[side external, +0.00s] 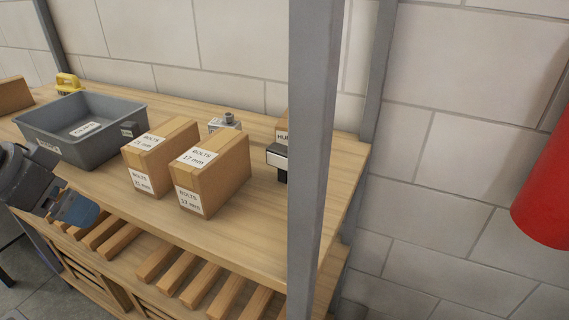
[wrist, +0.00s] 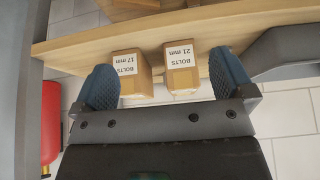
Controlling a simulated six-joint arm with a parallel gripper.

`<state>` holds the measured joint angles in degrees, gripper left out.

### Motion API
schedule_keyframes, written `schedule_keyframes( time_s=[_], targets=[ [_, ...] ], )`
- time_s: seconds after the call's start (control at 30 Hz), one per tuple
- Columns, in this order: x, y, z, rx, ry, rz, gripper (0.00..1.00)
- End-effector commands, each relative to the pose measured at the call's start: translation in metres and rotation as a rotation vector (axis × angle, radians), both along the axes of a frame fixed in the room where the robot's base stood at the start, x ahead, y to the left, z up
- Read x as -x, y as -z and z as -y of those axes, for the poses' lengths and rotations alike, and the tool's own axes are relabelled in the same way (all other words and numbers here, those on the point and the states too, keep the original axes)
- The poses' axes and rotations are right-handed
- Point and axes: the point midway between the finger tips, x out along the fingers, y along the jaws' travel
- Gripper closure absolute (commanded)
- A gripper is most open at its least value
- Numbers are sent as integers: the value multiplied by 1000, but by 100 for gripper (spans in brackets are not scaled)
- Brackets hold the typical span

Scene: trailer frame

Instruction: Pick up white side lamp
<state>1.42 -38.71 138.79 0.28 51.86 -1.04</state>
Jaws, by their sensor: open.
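A small black-and-white block (side external: 278,158), possibly the white side lamp, stands on the wooden shelf in the side external view. The grey post hides its right part, so I cannot be sure what it is. It is not clearly seen in the wrist view. My gripper (side external: 75,210) is at the left edge of the side view, in front of the shelf's front edge and well left of that block. In the wrist view my gripper (wrist: 162,62) is open, with two blue fingertips wide apart and nothing held between them.
Boxes labelled bolts 21 mm (side external: 150,165) and 17 mm (side external: 222,178) stand near the shelf (side external: 250,235) front. A grey bin (side external: 75,150) is left, a grey fitting (side external: 228,123) behind. A vertical post (side external: 315,150) crosses the view; a red cylinder (side external: 548,185) is right.

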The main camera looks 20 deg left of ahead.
Motion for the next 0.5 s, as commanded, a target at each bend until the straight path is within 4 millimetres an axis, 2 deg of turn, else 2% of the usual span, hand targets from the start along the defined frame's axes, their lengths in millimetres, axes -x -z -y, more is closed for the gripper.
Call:
schedule_keyframes(
  time_s=[0.23,0.37,0.5],
  targets=[
    [-89,-44,37,15,53,-18,0],
    [-141,-54,67,23,78,-24,0],
    [-189,-53,104,29,103,-32,0]
  ],
)
